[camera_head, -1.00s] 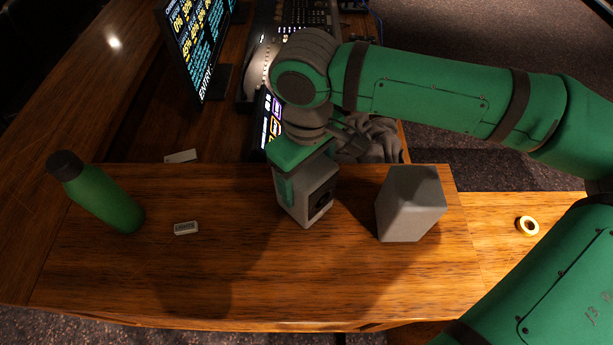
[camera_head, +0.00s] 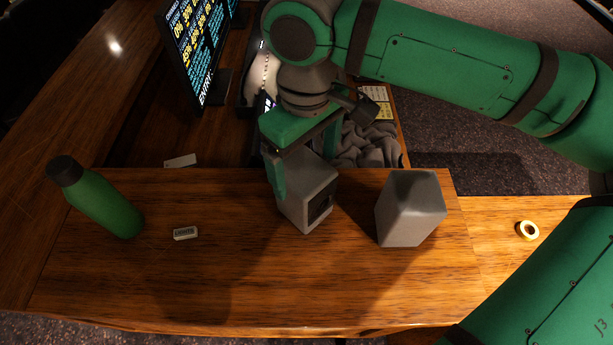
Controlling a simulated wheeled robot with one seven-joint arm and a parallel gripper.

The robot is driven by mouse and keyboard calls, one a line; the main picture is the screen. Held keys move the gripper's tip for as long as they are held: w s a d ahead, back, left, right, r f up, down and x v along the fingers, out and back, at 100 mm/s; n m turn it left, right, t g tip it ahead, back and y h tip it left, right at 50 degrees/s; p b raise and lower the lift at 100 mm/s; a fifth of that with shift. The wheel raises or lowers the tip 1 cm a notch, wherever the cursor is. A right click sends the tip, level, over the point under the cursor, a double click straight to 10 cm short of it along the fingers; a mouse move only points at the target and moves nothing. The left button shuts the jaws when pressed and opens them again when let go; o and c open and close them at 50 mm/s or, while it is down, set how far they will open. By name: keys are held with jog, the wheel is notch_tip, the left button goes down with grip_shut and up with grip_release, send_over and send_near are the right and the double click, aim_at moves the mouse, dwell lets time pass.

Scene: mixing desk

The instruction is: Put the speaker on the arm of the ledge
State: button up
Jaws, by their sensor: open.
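A grey box-shaped speaker (camera_head: 308,188) with a dark square face stands on the wooden ledge (camera_head: 250,280), near its far edge. My gripper (camera_head: 304,158) is open at this speaker's top. One finger is by its left side and the other is behind it; I cannot tell whether either touches. A second grey box (camera_head: 408,212), perhaps another speaker with its face turned away, stands to the right. A lighter wooden section (camera_head: 490,245), which looks like the arm of the ledge, extends right.
A green bottle (camera_head: 108,205) and a small label block (camera_head: 185,233) are on the ledge's left. Behind are a monitor (camera_head: 195,50) and crumpled grey cloth (camera_head: 370,145). The ledge's front middle is clear.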

jog(key=shift+r, duration=2.75)
